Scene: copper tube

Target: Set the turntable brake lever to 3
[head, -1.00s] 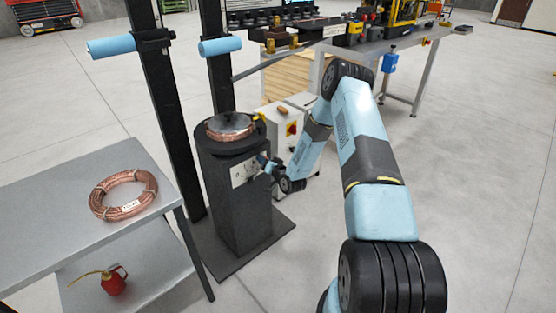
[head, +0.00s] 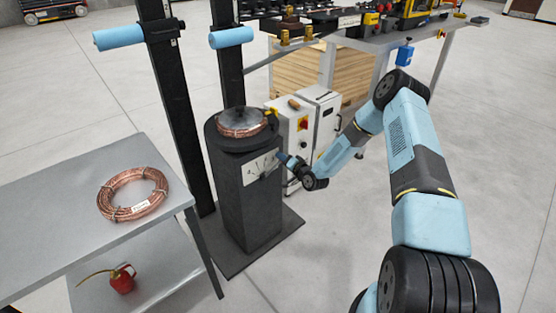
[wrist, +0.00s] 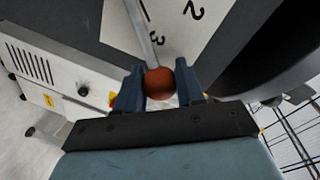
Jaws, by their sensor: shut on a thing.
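The turntable brake lever is a thin grey rod (wrist: 144,32) with a red-brown ball knob (wrist: 160,82), seen in the wrist view. My gripper (wrist: 160,90) is shut on the knob, one dark blue finger on each side. The rod runs up over a white scale plate (wrist: 182,42); the digit 3 is just right of the rod and the 2 is farther right. In the head view the plate (head: 261,167) is on the dark pedestal under the turntable (head: 241,128). My gripper (head: 283,158) is at its right edge, and the knob is hidden there.
A copper coil (head: 133,193) lies on the grey table (head: 90,185) at left, with a red oil can (head: 121,279) on its lower shelf. White control boxes (head: 305,125) stand close behind my gripper.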

